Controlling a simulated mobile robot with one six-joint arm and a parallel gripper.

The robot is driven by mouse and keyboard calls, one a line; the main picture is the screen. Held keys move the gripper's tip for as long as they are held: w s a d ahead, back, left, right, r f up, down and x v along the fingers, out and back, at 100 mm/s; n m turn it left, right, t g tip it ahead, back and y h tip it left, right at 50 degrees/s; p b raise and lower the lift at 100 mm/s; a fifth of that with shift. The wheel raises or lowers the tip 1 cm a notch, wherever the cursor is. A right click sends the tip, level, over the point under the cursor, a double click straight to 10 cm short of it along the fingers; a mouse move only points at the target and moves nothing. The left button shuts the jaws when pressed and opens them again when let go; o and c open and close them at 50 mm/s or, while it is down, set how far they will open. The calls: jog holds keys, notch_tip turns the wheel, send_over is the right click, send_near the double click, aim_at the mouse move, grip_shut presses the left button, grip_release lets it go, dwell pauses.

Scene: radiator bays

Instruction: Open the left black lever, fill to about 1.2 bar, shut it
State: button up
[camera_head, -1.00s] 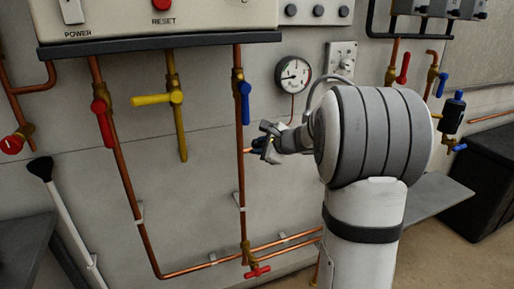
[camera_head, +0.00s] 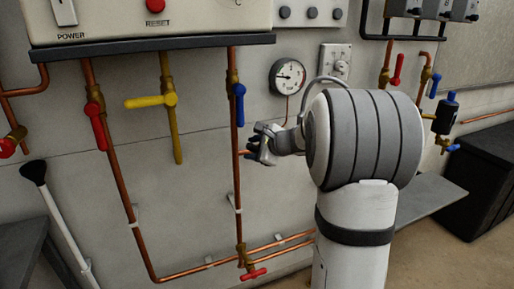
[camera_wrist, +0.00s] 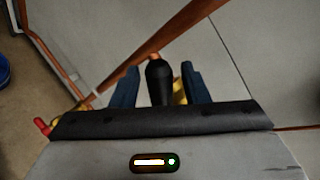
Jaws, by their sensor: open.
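In the wrist view, the black lever (camera_wrist: 159,80) stands between the two dark blue fingers of my gripper (camera_wrist: 161,84), with a visible gap on each side. The fingers are open; brass shows behind the lever. In the head view, my gripper (camera_head: 257,143) is just right of the vertical copper pipe and below the round pressure gauge (camera_head: 287,76). The lever is too small and covered there to make out. The gauge has a white face and a dark needle pointing roughly left; its numbers are too small to read.
A red lever (camera_head: 97,124), a yellow lever (camera_head: 151,101) and a blue lever (camera_head: 240,104) sit under the boiler (camera_head: 150,25). A red tap (camera_head: 253,274) is low on the pipe. A black and blue fitting (camera_head: 446,115) is at the right. A brush (camera_head: 50,205) leans at the left.

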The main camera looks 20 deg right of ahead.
jog(key=v, duration=0.7)
jog(key=shift+s, duration=0.25)
jog(key=shift+r, duration=0.15)
dwell(1.7)
dwell(2.1)
